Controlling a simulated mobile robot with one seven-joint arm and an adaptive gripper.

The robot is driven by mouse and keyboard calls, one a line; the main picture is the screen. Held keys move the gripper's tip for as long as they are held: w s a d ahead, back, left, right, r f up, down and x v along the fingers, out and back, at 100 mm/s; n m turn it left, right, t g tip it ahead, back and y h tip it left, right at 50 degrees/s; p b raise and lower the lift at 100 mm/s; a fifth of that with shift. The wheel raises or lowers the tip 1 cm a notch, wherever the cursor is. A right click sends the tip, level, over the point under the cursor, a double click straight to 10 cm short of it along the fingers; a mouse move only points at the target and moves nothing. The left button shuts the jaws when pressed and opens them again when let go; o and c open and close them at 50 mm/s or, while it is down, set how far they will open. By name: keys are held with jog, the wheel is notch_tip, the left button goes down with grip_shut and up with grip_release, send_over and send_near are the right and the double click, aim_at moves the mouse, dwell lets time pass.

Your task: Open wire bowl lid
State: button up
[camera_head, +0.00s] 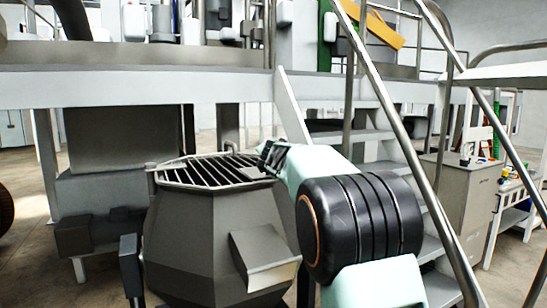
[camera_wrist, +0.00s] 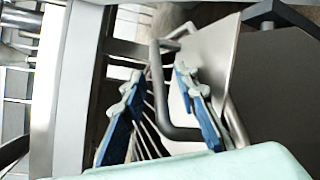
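The wire lid (camera_head: 205,172), a grid of dark bars in a light rim, lies level over the top of the grey faceted bowl (camera_head: 215,235) in the head view. My gripper (camera_head: 268,154) is at the lid's right rear edge. In the wrist view, my gripper (camera_wrist: 160,77) is open, with one blue-padded finger on each side of a bent grey bar handle (camera_wrist: 158,95). Lid bars (camera_wrist: 150,135) show behind the left finger. I cannot tell whether either finger touches the handle. My arm hides the bowl's right side in the head view.
A raised platform (camera_head: 140,88) runs behind the bowl. Stairs (camera_head: 370,135) with a metal handrail (camera_head: 410,150) stand close to the right of my arm. A grey cabinet (camera_head: 465,205) stands farther right. Open floor shows at the lower right.

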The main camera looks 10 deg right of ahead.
jog(key=shift+c, duration=0.4)
grip_shut()
